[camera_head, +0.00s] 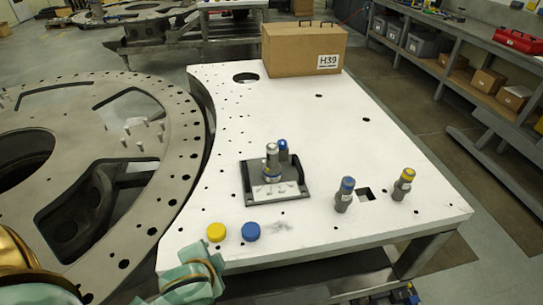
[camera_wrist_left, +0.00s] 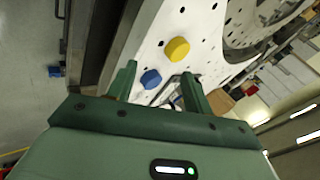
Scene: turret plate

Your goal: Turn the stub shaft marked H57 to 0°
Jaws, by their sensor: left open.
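A dark fixture plate (camera_head: 290,192) with a pale dial face lies on the white plate, with a metallic upright shaft (camera_head: 271,160) and a blue-topped piece (camera_head: 283,148) on it. A blue-topped stub (camera_head: 345,194) and a yellow-topped stub (camera_head: 403,184) stand to the right. Their small labels are too small to read, so I cannot tell which is H57. My left gripper (camera_wrist_left: 158,69) is open and empty in the left wrist view; green parts of my left arm show at the bottom of the head view. My right gripper is not in view.
A yellow disc (camera_head: 216,232) and a blue disc (camera_head: 251,231) lie near the plate's front edge. A cardboard box (camera_head: 303,50) marked H39 stands at the back. A square hole (camera_head: 365,194) lies between the stubs. The big ring plate (camera_head: 185,160) borders the left.

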